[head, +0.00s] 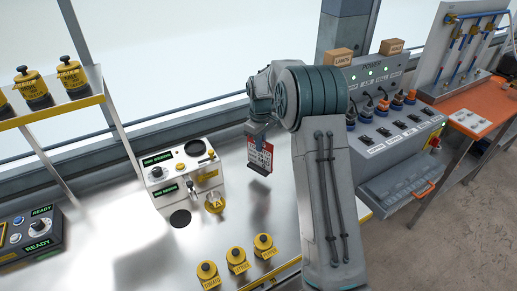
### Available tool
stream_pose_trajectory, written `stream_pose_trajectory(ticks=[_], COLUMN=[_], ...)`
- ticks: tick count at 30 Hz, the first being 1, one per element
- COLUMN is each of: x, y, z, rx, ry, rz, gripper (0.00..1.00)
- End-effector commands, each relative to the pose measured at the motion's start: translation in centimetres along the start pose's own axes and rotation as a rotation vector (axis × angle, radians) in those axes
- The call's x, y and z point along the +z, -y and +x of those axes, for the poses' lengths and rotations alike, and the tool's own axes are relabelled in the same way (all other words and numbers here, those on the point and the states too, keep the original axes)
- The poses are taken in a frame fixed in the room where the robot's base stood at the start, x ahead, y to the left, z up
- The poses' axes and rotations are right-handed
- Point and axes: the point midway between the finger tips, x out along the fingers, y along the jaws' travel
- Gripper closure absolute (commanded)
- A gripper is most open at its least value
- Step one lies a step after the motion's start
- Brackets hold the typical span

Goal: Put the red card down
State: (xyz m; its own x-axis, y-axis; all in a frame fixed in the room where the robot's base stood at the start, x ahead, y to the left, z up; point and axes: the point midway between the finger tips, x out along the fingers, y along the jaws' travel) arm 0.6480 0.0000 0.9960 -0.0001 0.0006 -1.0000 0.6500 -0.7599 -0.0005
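The red card (260,157) is a small red and white card with dark printing, upright over the metal bench (233,215). My gripper (260,140) is at its upper edge, pointing down, and appears to be shut on it. The fingertips are small here and partly hidden by my arm. The card's lower edge has a dark strip. I cannot tell whether that edge touches the bench or is just above it.
A control box (185,175) with green displays stands left of the card. Several yellow-capped jars (237,260) stand at the front edge. A grey power panel (390,120) is on the right. A shelf (60,108) holds more jars.

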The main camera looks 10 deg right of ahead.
Motion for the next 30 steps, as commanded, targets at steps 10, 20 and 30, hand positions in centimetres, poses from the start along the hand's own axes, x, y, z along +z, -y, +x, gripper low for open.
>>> stream_pose_trajectory(ticks=[10,20,30], x=[-1.2,-1.2,-1.2], y=[-0.8,-0.8,-0.8], z=[2.1,4.9,5.2], rx=[-0.002,0.001,0.0], ry=[0.003,-0.001,0.0], rz=[0.001,0.001,0.001], gripper=[1.0,1.0,0.79])
